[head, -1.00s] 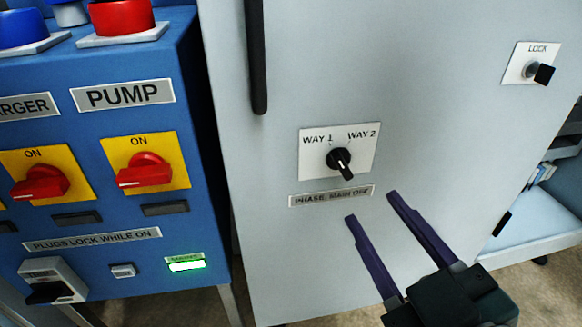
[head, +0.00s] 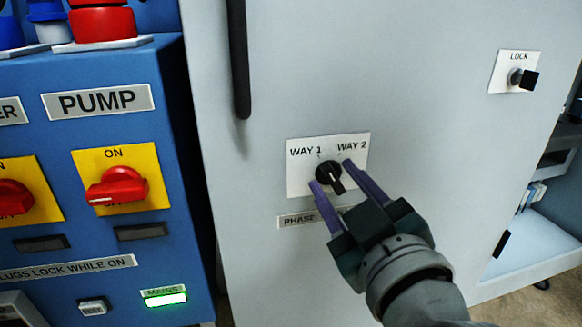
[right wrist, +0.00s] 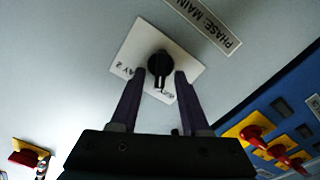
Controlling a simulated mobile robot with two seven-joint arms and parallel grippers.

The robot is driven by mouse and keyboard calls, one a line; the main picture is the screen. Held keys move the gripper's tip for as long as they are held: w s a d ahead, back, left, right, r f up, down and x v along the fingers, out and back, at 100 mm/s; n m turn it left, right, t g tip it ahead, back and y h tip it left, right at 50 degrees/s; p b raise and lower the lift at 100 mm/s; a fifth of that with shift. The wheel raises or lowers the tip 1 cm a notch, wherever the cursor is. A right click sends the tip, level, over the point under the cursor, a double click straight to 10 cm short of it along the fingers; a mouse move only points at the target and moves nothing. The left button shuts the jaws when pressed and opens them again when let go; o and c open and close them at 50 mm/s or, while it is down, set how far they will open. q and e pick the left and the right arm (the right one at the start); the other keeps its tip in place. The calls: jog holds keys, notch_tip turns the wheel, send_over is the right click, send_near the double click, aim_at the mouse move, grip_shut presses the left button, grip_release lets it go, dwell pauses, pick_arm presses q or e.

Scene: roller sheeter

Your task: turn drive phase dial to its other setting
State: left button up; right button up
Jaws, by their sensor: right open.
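The phase dial (head: 328,176) is a black knob on a white plate (head: 300,180) marked WAY 1 and WAY 2, on a pale cabinet door. In the head view its grip runs from upper left to lower right, with a pale line at the lower right end. I cannot tell which setting it marks. My right gripper (head: 331,172) is open, with one purple finger on either side of the dial. In the right wrist view the dial (right wrist: 160,65) shows between the fingertips (right wrist: 160,72); contact is not clear. My left gripper is not in view.
A PHASE label (head: 296,219) below the dial is partly hidden by my gripper. A black door handle (head: 238,60) is at the upper left, and a LOCK knob (head: 523,79) at the upper right. A blue panel (head: 160,90) with a red switch (head: 117,187) stands left.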

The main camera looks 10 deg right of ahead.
jog(key=shift+c, duration=0.2)
grip_shut()
dwell(0.4)
